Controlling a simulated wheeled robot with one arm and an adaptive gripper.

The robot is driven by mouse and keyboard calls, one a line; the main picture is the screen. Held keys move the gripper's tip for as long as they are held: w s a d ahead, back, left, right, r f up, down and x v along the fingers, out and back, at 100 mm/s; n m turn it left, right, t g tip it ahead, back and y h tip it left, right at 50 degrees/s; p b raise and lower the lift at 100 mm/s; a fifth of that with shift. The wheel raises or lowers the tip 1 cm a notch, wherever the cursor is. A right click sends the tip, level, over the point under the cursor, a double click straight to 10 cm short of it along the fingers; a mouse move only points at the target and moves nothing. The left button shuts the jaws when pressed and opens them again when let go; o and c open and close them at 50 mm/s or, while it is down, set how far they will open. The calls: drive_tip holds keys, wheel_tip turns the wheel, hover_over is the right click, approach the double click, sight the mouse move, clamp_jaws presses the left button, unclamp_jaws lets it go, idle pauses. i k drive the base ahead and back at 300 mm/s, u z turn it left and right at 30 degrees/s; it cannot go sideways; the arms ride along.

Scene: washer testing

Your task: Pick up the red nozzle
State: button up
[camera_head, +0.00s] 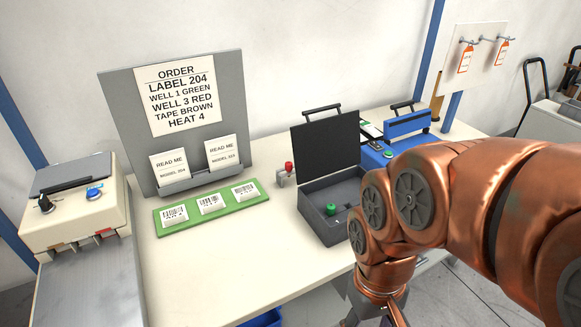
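The red nozzle (288,167) stands upright on a small grey holder (286,179) on the table, just left of the open grey case. A green nozzle (331,209) sits inside the open grey case (316,226). My gripper (377,318) is at the bottom edge of the picture, in front and to the right of the case, well apart from the red nozzle. Its fingertips are cut off by the picture edge, so I cannot see whether it is open. My copper arm hides the right side of the case.
The case's raised black lid (326,153) stands right of the red nozzle. A green tray (211,208) with barcode labels lies to the left, before a grey order board (116,113). A blue device (403,146) stands behind my arm. The front table surface is clear.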

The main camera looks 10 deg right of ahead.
sight(289, 165)
drive_tip(key=u, duration=3.75)
drive_tip(key=k, duration=2.5)
drive_tip(key=z, duration=1.25)
